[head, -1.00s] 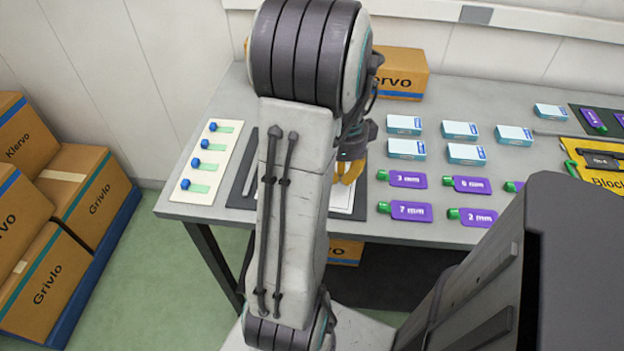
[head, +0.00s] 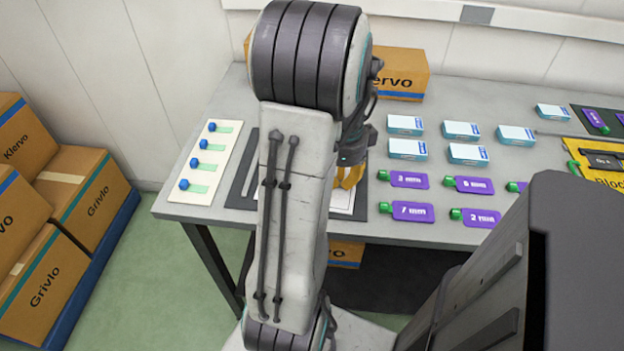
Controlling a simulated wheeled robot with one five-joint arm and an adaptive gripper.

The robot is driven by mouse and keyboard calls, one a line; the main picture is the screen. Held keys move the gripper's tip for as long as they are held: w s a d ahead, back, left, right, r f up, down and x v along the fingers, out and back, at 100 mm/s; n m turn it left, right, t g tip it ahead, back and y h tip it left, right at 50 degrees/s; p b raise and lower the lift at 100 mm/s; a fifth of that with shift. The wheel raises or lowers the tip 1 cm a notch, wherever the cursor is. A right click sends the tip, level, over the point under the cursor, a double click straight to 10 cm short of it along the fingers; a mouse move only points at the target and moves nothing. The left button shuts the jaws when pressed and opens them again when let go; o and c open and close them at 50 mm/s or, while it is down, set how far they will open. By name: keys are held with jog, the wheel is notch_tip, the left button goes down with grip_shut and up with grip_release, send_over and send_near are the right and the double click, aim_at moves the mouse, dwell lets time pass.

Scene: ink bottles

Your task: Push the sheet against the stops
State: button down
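A white sheet (head: 342,200) lies on a dark board (head: 361,204) on the grey table, mostly hidden behind my arm. Its right part shows just below my gripper. A dark strip (head: 240,182) along the board's left side may be one of the stops; the other stops are hidden.
A pale panel with blue knobs (head: 196,185) lies at the table's left end. Purple tags with green ends (head: 413,211) and small white-blue boxes (head: 461,131) lie to the right. A Klervo carton (head: 403,74) stands behind. A yellow board (head: 600,163) lies far right.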

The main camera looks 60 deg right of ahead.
jog(key=shift+w+d, duration=0.1)
jog(key=shift+w+d, duration=0.25)
jog(key=shift+w+d+f+p, duration=0.2)
jog(key=shift+w+d+p, duration=0.5)
jog(key=shift+w+d, duration=0.95)
dwell(0.7)
jog(key=shift+w+a+r, duration=0.1)
jog(key=shift+r+p, duration=2.9)
jog(key=shift+r, duration=0.55)
